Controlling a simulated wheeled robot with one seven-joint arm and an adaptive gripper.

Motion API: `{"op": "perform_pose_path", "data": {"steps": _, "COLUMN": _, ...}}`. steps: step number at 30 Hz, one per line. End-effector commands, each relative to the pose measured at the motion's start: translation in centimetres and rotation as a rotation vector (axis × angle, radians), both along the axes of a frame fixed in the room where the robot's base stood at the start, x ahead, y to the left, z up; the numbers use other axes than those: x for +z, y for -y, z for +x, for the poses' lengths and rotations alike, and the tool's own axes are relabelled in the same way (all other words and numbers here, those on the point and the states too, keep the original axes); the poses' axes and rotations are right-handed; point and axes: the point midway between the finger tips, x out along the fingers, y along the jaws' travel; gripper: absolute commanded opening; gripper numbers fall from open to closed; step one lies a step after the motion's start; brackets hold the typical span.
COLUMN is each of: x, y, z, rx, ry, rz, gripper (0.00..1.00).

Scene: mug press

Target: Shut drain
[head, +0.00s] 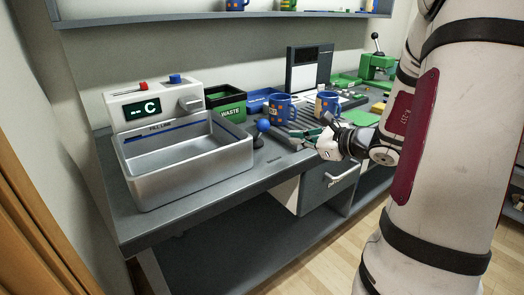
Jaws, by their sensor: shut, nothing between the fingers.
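A grey basin (190,165) with a blue fill line stands at the left of the bench. Its floor is only partly visible, and I cannot make out a drain opening. A lever with a blue ball top (263,126) stands on the bench just right of the basin; no label on it is readable. My gripper (293,138) is shut and empty, to the right of the blue ball and apart from it, over the bench's front part.
A control box (150,107) with a display, red and blue knobs stands behind the basin. A green waste bin (228,104) and two mugs, one blue (281,107) and one blue and cream (326,105), stand behind my gripper. A drawer (328,180) is below.

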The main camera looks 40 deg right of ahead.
Motion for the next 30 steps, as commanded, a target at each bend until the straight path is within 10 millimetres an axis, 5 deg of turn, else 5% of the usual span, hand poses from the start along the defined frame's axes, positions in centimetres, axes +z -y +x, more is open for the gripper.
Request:
{"op": "perform_pose_path", "data": {"steps": 4, "x": -0.8, "y": 1.4, "z": -0.1, "rx": -0.046, "ry": 0.009, "rz": 0.026, "gripper": 0.0}}
{"op": "perform_pose_path", "data": {"steps": 17, "x": -1.0, "y": 1.3, "z": 0.5, "rx": -0.045, "ry": 0.01, "rz": 0.026, "gripper": 0.0}}
{"op": "perform_pose_path", "data": {"steps": 30, "x": -3.2, "y": 0.3, "z": 7.0, "rx": -0.044, "ry": 0.009, "rz": 0.029, "gripper": 0.0}}
